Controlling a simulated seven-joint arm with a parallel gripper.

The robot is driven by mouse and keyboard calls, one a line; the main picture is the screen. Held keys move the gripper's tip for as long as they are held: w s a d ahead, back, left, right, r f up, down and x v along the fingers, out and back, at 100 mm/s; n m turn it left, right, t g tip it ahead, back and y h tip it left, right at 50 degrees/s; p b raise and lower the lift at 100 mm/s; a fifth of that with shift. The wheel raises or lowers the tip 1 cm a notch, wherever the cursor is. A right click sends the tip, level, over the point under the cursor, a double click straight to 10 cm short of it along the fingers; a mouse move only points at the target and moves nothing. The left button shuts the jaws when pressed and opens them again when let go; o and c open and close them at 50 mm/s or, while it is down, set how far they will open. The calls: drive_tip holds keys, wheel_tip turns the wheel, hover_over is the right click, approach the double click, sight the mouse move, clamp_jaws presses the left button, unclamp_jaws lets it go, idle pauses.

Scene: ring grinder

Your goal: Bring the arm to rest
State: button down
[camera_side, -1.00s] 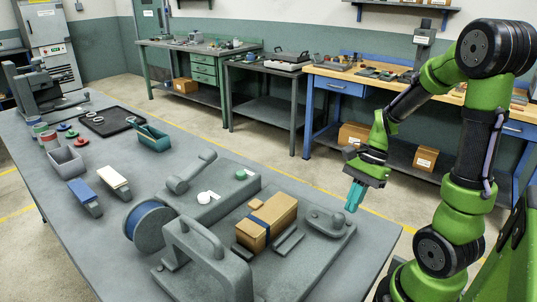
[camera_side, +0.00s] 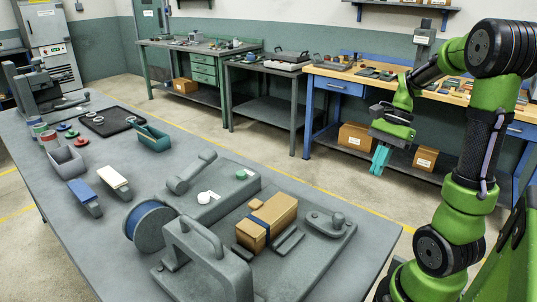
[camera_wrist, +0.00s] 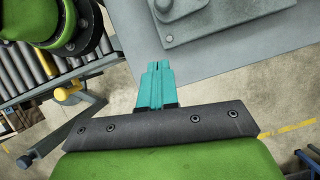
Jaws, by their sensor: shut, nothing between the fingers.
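My gripper (camera_side: 380,160) shows in the side view at the right, in the air beyond the right edge of the grey work table (camera_side: 350,272). Its teal fingers are shut together with nothing between them and point down. In the wrist view the closed fingers of my gripper (camera_wrist: 155,85) point toward the table edge and a grey fixture plate (camera_wrist: 230,20). The gripper is apart from everything on the table.
On the table stand a fixture with a cardboard box and blue strap (camera_side: 267,222), a blue spool (camera_side: 150,226), a teal holder (camera_side: 150,138) and a black tray (camera_side: 107,123). A wooden-topped bench (camera_side: 345,77) stands behind. A roller conveyor (camera_wrist: 30,75) shows in the wrist view.

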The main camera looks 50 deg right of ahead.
drive_tip(key=shift+d+r, duration=0.2)
drive_tip(key=shift+r, duration=0.35)
drive_tip(key=w+a+r+n+t+h, duration=0.1)
drive_tip(key=w+a+r+n+t, duration=0.1)
drive_tip(key=a+n, duration=0.6)
drive_tip(key=w+a+r+n+t+h, duration=0.1)
drive_tip(key=w+a+r+n+t, duration=0.1)
drive_tip(key=a+n, duration=0.6)
drive_tip(key=a+r+t, duration=0.1)
drive_tip(key=a+t, duration=0.1)
drive_tip(key=a, duration=0.4)
drive_tip(key=shift+t+h, duration=0.3)
drive_tip(key=shift+h, duration=0.1)
drive_tip(key=shift+w, duration=0.1)
